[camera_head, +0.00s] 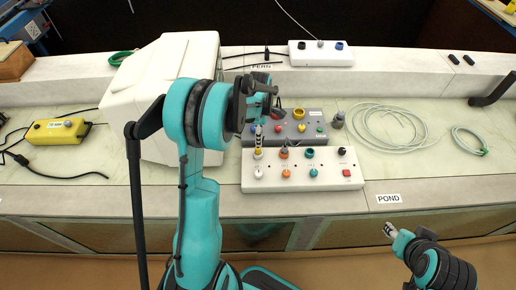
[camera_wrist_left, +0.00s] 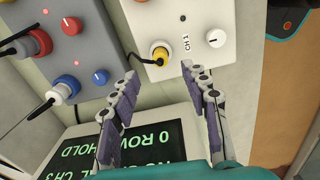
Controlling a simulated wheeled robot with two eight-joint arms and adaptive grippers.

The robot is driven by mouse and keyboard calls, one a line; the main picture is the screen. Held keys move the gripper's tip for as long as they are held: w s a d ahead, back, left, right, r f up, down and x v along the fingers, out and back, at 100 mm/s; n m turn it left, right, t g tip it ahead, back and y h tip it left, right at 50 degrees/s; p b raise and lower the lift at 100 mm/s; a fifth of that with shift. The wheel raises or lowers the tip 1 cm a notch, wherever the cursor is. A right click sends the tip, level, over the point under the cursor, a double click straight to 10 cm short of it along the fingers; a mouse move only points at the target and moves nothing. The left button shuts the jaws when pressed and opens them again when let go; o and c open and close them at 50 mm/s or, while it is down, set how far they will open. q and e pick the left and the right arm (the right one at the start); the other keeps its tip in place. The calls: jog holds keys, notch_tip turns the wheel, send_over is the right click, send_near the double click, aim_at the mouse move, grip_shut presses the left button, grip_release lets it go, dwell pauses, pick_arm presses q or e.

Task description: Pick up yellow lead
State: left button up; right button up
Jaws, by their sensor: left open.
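The yellow lead (camera_wrist_left: 160,54) is a yellow plug with a thin black cable, seated in the white box (camera_wrist_left: 215,15) beside the "CH 1" label. In the head view the yellow plug (camera_head: 258,153) shows at the white box's (camera_head: 318,185) left end. My left gripper (camera_wrist_left: 160,72) is open above the white box. Its two fingers are apart on either side of the yellow plug in the wrist view, and nothing is between them. My right gripper (camera_head: 390,231) is low at the lower right, away from the bench; its jaw state is unclear.
A grey box (camera_head: 318,132) with red, blue and yellow connectors stands just behind the white box. A large white instrument (camera_head: 130,110) with a lit screen (camera_wrist_left: 105,150) is close by on the left. Coiled pale tubing (camera_head: 385,148) lies at right.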

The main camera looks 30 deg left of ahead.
aim_at(258, 148)
pick_arm(q)
jog(key=shift+w+a+f+n, duration=0.1)
jog(key=shift+a+f+n, duration=0.2)
jog(key=shift+f+n, duration=0.1)
jog(key=shift+f, duration=0.35)
notch_tip(258, 148, down, 7)
jog(key=shift+f+b, duration=0.2)
jog(key=shift+b, duration=0.95)
jog(key=shift+c, duration=0.3)
jog(key=shift+r, duration=0.1)
grip_shut()
